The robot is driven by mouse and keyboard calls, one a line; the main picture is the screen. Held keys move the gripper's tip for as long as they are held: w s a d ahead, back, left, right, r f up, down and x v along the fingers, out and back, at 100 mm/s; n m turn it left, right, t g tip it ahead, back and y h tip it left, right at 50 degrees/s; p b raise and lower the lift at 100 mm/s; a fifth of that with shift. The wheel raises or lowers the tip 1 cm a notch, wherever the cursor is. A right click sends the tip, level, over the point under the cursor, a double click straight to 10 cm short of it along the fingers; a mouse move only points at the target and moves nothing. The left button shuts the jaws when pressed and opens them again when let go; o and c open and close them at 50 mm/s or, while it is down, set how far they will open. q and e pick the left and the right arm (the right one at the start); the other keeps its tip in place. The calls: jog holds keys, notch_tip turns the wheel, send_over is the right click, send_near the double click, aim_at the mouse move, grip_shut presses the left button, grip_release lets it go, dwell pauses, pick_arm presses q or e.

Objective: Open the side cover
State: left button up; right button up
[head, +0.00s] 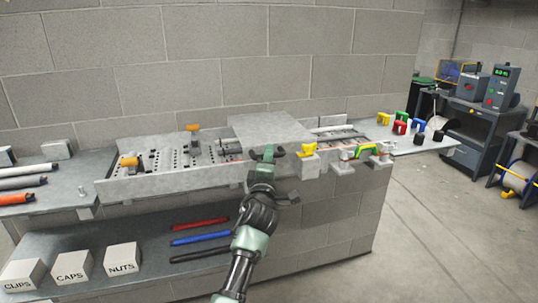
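A flat grey panel (268,126), which looks like a cover, lies over the middle of the long metal drive row on the block bench. A long grey side plate (140,186) runs along the row's front left edge. I cannot tell for sure which of them is the side cover.
A yellow part (308,150) and a green-yellow handle (362,152) sit to the right of my gripper. Orange-handled parts (130,161) stand on the perforated plate. Below, a shelf holds coloured rods (200,237) and labelled boxes (123,258).

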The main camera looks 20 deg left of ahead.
pick_arm(q)
jog(key=shift+w, duration=0.25)
grip_shut()
dwell(1.4)
